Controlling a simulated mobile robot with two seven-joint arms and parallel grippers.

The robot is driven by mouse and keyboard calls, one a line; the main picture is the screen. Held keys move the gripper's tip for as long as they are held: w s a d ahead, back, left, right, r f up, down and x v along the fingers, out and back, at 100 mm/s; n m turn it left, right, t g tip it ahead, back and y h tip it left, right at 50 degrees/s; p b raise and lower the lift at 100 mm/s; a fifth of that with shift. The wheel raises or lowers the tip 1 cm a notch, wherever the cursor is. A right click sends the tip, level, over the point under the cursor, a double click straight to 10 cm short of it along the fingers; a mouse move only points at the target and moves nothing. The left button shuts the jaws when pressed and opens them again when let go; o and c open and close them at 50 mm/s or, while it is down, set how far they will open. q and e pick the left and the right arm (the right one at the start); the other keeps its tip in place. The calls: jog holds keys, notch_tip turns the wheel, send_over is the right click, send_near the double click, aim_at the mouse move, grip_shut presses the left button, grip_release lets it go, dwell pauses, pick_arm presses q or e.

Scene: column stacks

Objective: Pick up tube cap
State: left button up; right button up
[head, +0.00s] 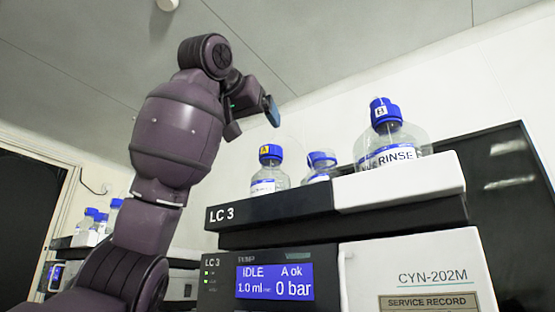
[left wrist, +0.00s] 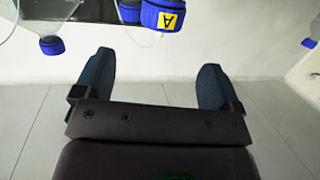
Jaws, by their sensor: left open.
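Blue caps sit on clear bottles on top of the LC 3 instrument. One cap (head: 270,152) has a yellow "A" label, another (head: 384,112) a white "B" label, and a third (head: 320,158) sits between them. Which one is the tube cap I cannot tell. The "A" cap also shows at the top of the left wrist view (left wrist: 160,17), beyond the fingertips and apart from them. My left gripper (head: 252,121) is raised above the "A" bottle, open and empty; its two fingers spread wide in the left wrist view (left wrist: 156,65). My right gripper is in neither view.
The LC 3 instrument (head: 268,214) has a raised black and white top tray. A dark panel (head: 515,215) stands at its right. More blue-capped bottles (head: 92,225) stand at the far left. Open air surrounds the left gripper.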

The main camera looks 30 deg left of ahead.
aim_at(267, 146)
pick_arm(q)
jog(key=w+p, duration=0.1)
jog(key=w, duration=0.1)
jog(key=w+f, duration=0.1)
jog(key=w, duration=0.2)
jog(key=shift+w+a+p, duration=0.2)
jog(key=shift+w+p, duration=0.1)
jog(key=shift+p, duration=0.1)
jog(key=w, duration=0.1)
jog(key=w+f+p, duration=0.1)
jog(key=w, duration=0.1)
jog(key=shift+w+a, duration=0.1)
jog(key=shift+a, duration=0.05)
jog(key=shift+w, duration=0.3)
jog(key=shift+s, duration=0.1)
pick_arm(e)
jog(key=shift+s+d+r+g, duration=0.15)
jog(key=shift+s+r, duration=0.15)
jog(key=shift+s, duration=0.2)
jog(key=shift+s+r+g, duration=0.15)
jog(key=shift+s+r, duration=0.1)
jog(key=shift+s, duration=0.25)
pick_arm(q)
jog(key=c, duration=1)
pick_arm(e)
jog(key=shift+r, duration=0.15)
